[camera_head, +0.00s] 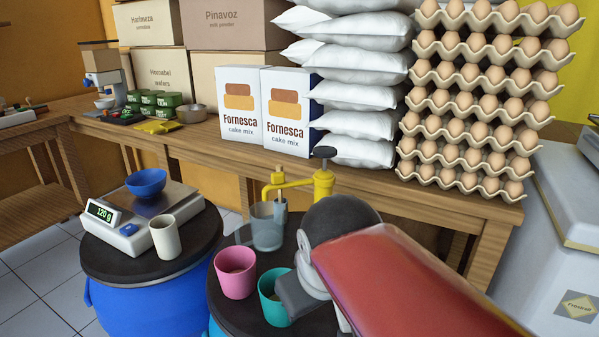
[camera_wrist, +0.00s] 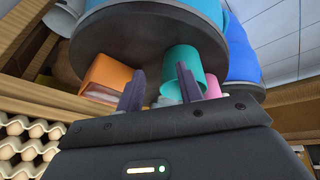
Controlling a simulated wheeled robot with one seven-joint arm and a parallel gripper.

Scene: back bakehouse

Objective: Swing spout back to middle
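The yellow tap (camera_head: 322,184) with a dark knob on top rises behind the dark round barrel top (camera_head: 240,292). Its spout (camera_head: 283,184) points left, its end above a translucent grey-blue jug (camera_head: 267,228). My gripper (camera_head: 292,290) is at the right of the teal cup (camera_head: 268,290), in front of and below the tap, not on the spout. In the wrist view my gripper (camera_wrist: 160,88) has its two fingers apart with nothing held. The teal cup (camera_wrist: 196,72) is close behind one finger; whether they touch is unclear. I cannot make out the spout in the wrist view.
A pink cup (camera_head: 236,272) stands left of the teal one. A scale (camera_head: 130,232) with a blue bowl and a white cup (camera_head: 165,238) is on the left barrel. Stacked egg trays (camera_head: 470,125) stand behind right.

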